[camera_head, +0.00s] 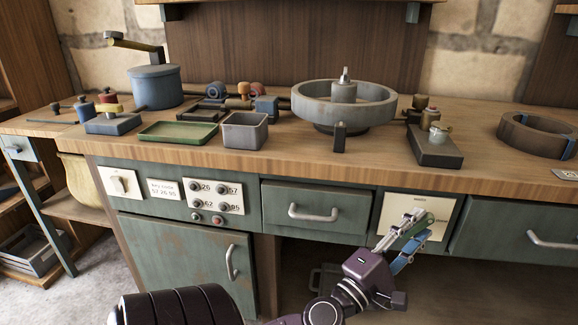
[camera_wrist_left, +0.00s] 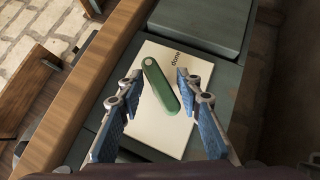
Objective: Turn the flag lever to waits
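The flag lever (camera_wrist_left: 160,87) is a green bar with a pale dot at one rounded end. It lies on a cream plate (camera_wrist_left: 150,125) marked "done" near that end. In the head view the plate (camera_head: 390,211) is on the bench front, right of the middle drawer; the lever there is mostly behind my fingers. My left gripper (camera_head: 420,228) is open in front of the plate. In the left wrist view its blue-padded fingers (camera_wrist_left: 159,74) are on either side of the lever, with gaps to both. I cannot tell the depth between fingertips and lever. My right gripper is not in view.
Drawers with handles flank the plate: the middle drawer (camera_head: 318,211) and the right drawer (camera_head: 515,231). The bench top (camera_head: 300,157) overhangs above. A switch panel (camera_head: 217,196) is at left. A grey round basin (camera_head: 345,105) and small parts stand on top.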

